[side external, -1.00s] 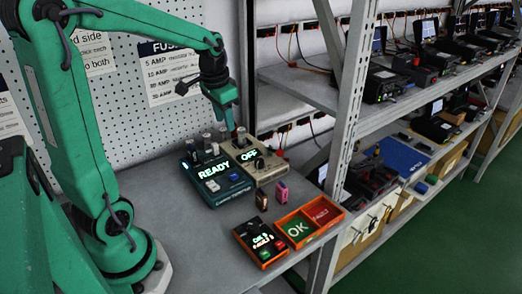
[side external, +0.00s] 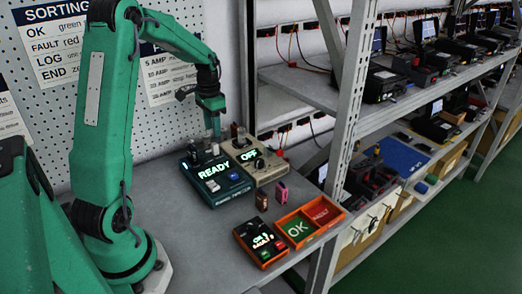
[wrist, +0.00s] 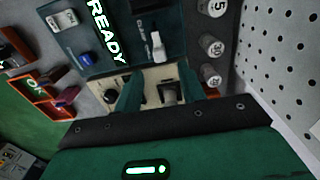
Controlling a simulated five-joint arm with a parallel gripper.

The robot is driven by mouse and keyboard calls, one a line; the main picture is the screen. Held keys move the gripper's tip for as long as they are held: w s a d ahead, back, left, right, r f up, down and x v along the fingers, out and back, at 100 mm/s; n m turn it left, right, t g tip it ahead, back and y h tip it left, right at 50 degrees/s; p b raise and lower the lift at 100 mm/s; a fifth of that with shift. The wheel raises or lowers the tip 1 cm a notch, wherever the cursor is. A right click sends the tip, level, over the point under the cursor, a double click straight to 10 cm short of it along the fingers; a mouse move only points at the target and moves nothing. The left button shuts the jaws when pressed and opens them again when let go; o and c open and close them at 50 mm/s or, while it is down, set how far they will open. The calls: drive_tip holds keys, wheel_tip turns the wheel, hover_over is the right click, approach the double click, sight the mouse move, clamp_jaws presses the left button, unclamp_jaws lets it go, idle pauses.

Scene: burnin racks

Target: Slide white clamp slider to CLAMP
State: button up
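The white clamp slider (wrist: 158,46) stands on the teal device (wrist: 88,62), whose display reads READY. The slider is hard to make out in the side view. My gripper (wrist: 160,88) has its two green fingers apart, with nothing held between them. In the wrist view the slider is a little beyond the fingertips, and a dark knob of the beige device shows between the fingers. In the side view my gripper (side external: 213,134) is above the back of the teal device (side external: 213,183).
The beige device (side external: 262,163), showing OFF, adjoins the teal one. Small cylinders (wrist: 211,45) stand close by. An orange-framed button box (side external: 262,243), OK and FAULT trays (side external: 308,220) and two small blocks (side external: 281,192) are in front. A pegboard wall is behind.

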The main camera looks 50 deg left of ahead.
sight(214, 144)
drive_tip(key=shift+f, duration=3.8)
clamp_jaws()
